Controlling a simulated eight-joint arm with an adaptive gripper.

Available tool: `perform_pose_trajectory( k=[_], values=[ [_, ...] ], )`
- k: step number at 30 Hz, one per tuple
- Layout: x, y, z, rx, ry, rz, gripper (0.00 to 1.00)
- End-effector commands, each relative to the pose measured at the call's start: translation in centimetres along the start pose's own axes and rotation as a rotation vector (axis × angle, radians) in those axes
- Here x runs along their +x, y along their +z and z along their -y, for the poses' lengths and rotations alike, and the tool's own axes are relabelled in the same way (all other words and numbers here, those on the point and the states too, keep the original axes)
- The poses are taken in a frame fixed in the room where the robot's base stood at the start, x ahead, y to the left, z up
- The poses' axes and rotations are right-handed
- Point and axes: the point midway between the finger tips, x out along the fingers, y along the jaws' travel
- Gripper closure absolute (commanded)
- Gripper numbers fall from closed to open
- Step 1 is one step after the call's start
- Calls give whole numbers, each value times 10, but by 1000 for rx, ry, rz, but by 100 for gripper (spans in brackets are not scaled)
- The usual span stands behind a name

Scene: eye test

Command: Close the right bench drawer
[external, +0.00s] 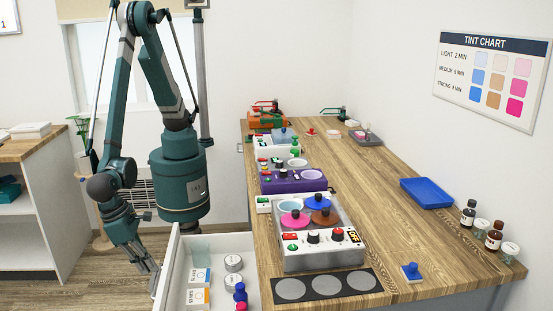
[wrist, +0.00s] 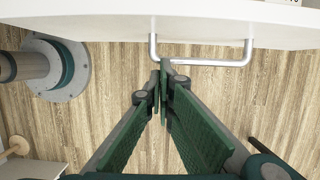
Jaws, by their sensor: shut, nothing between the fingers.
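A white bench drawer (external: 170,268) stands pulled out from the left side of the wooden bench, at the bottom of the external view. It holds pale cards, grey round tins and blue-topped bottles. In the wrist view, the drawer's white front (wrist: 90,12) runs along the top, with a silver bar handle (wrist: 215,63) below it. My gripper (external: 153,272) is beside the drawer's outer front. In the wrist view, my shut, empty gripper (wrist: 163,68) has its fingertips over the left part of the handle. I cannot tell whether they touch it.
The bench top (external: 395,240) carries a steel pot warmer (external: 325,258), a purple unit (external: 290,184), a blue tray (external: 426,192) and small bottles. A side cabinet (external: 45,215) stands at the left. Wooden floor (wrist: 255,95) shows under the handle.

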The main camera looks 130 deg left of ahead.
Motion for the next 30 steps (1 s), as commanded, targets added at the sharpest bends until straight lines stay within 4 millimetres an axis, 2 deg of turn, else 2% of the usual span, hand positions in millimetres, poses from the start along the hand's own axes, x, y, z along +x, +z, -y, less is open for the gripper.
perform_pose_trajectory(
  k=[5,11,30],
  values=[
    [8,22,0,-4,1,1,100],
    [20,62,0,-5,1,1,100],
    [68,219,1,-4,1,0,100]
  ],
)
